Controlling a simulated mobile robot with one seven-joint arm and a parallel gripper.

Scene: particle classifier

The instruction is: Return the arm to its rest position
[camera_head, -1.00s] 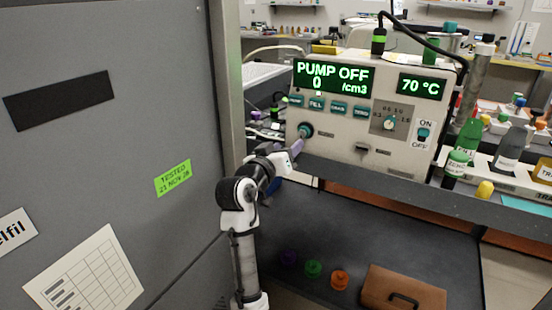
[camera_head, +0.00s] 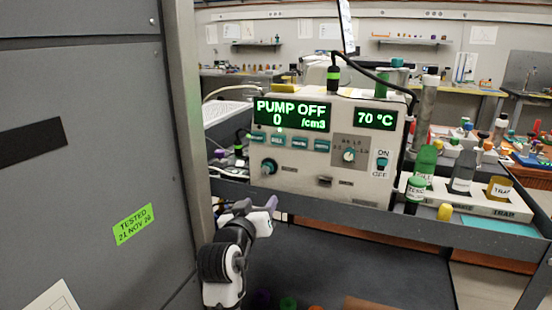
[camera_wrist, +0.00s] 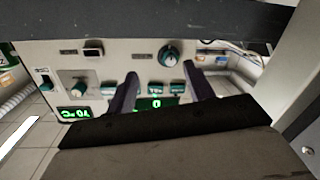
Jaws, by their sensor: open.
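My arm (camera_head: 225,265) is bent at the lower middle of the head view, in front of the shelf edge. My gripper (camera_head: 272,203) is just below the front panel of the pump machine (camera_head: 300,185), apart from it. In the wrist view my gripper (camera_wrist: 163,75) shows two dark purple fingers spread apart with nothing between them. Behind them the machine's panel (camera_wrist: 120,60) appears upside down, with its knob (camera_wrist: 169,53) near the top. The machine's display (camera_head: 291,114) reads PUMP OFF, 0 /cm3, and 70 °C.
A tall grey cabinet (camera_head: 90,180) stands close on the left of my arm. The dark shelf edge (camera_head: 400,222) runs to the right, carrying a white tray (camera_head: 490,205) with bottles. Below lies a dark lower surface (camera_head: 350,270) with coloured caps partly cut off at the frame's bottom.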

